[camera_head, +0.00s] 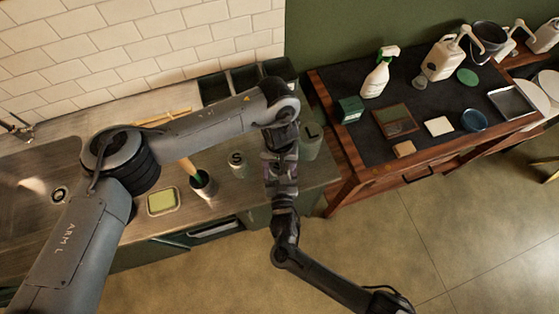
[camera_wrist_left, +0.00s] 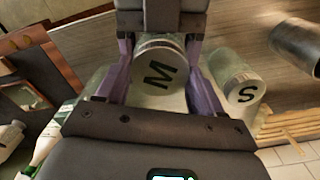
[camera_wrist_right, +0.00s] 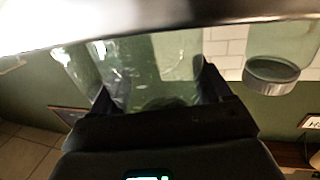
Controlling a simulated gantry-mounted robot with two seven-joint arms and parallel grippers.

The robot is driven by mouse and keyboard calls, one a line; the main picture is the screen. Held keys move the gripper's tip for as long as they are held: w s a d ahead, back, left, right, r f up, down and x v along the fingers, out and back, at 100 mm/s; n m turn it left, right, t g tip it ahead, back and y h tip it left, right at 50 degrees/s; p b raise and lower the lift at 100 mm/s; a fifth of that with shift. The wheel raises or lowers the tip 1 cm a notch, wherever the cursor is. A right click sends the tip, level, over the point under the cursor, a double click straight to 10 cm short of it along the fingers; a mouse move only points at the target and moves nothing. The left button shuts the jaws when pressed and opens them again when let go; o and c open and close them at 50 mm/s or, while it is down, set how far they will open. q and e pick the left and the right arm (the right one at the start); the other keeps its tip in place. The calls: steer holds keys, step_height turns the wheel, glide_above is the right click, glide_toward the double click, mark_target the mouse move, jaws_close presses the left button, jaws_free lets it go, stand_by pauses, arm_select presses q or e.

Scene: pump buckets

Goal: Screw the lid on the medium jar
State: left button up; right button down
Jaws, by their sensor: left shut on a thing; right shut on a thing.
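The round lid marked M (camera_wrist_left: 158,75) is between the purple fingers of my left gripper (camera_wrist_left: 160,85), which is shut on it. The clear glass of the medium jar (camera_wrist_right: 150,65) is between the fingers of my right gripper (camera_wrist_right: 155,92), which is shut on it. In the head view my left gripper (camera_head: 281,163) is directly above my right gripper (camera_head: 285,192) at the counter's right end, and the arms mostly hide the jar and lid. The lid appears at the jar's top; I cannot tell how tightly it sits.
The jar marked S (camera_head: 237,160) stands left of my grippers and the jar marked L (camera_head: 311,136) close on their right. A brush cup (camera_head: 203,185) and a sponge tray (camera_head: 162,201) are farther left. A side table (camera_head: 430,105) holds a spray bottle (camera_head: 376,78) and other items.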

arm_select(q)
steer(key=m, duration=0.6)
steer(key=shift+c, duration=0.4)
steer(key=o, duration=1.2)
steer(key=shift+c, duration=0.2)
steer(key=shift+r, duration=2.25)
steer(key=shift+c, duration=0.4)
